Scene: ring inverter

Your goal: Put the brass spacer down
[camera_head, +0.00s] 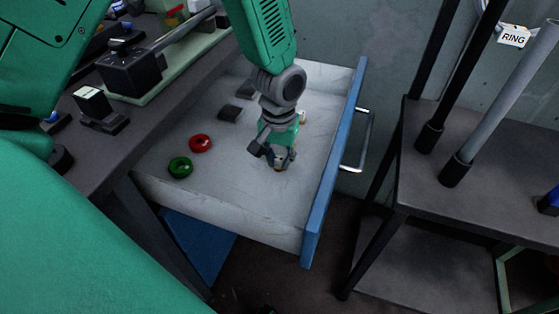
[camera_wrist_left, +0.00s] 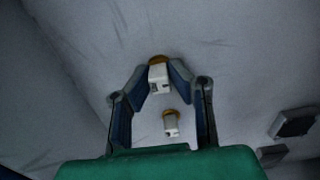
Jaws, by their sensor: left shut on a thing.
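My left gripper (camera_head: 278,158) reaches down into the open drawer (camera_head: 225,205) and is shut on the brass spacer. The spacer (camera_wrist_left: 159,60) shows in the left wrist view as a brass-coloured piece with a white block part, between the two fingertips (camera_wrist_left: 160,74). In the head view the fingers mostly hide it, close above the drawer floor; I cannot tell if it touches. A second small white and brass piece (camera_head: 301,117) lies on the drawer floor behind the gripper and also shows in the left wrist view (camera_wrist_left: 171,124). My right gripper is not in view.
A red ring (camera_head: 200,143) and a green ring (camera_head: 180,167) lie in the drawer, left of the gripper. Dark blocks (camera_head: 229,113) lie farther back. The blue drawer front (camera_head: 334,165) bounds the right side. The drawer floor around the gripper is mostly clear.

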